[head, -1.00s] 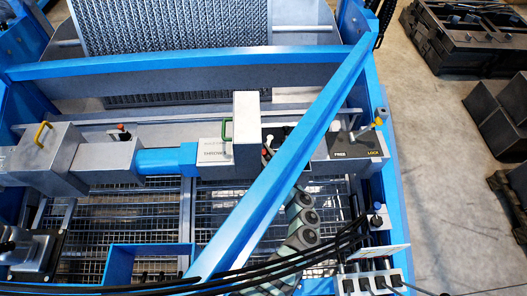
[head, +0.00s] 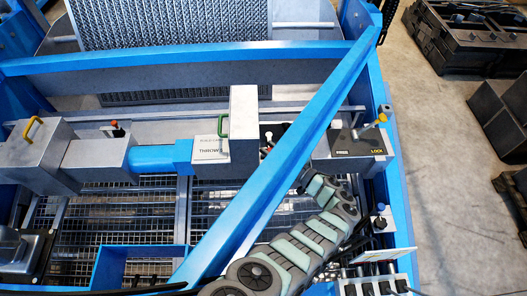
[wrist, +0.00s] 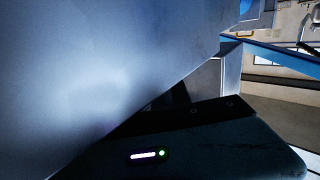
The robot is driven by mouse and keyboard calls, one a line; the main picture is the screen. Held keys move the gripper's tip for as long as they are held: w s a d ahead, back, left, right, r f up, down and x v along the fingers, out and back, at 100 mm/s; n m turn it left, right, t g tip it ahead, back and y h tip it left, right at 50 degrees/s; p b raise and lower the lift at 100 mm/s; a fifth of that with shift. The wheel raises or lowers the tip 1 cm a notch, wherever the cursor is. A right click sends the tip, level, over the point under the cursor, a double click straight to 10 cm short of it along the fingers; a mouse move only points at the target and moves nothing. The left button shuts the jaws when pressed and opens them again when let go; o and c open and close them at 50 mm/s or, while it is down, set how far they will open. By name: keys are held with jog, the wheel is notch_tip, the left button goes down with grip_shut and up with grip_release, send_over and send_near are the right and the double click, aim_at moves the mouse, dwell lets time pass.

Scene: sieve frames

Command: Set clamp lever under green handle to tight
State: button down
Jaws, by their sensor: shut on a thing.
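My gripper (wrist: 180,98) shows in the wrist view as a dark body with a lit green dot, close against a large grey face. Its fingertips and what they hold are hidden. In the head view my arm reaches up to the right of the box, and the beam covers its end.
A blue diagonal beam (head: 290,150) crosses in front of the work area. A FREE/LOCK plate (head: 352,144) with a yellow-knobbed lever (head: 380,119) is at the right. A yellow handle (head: 34,126) and a red-knobbed part (head: 116,128) are at the left. Wire mesh (head: 125,220) lies below.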

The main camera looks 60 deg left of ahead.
jog(key=shift+f, duration=0.15)
jog(key=c, duration=1.5)
grip_release()
jog(key=shift+w, duration=0.1)
jog(key=shift+o, duration=0.2)
jog(key=shift+r, duration=0.2)
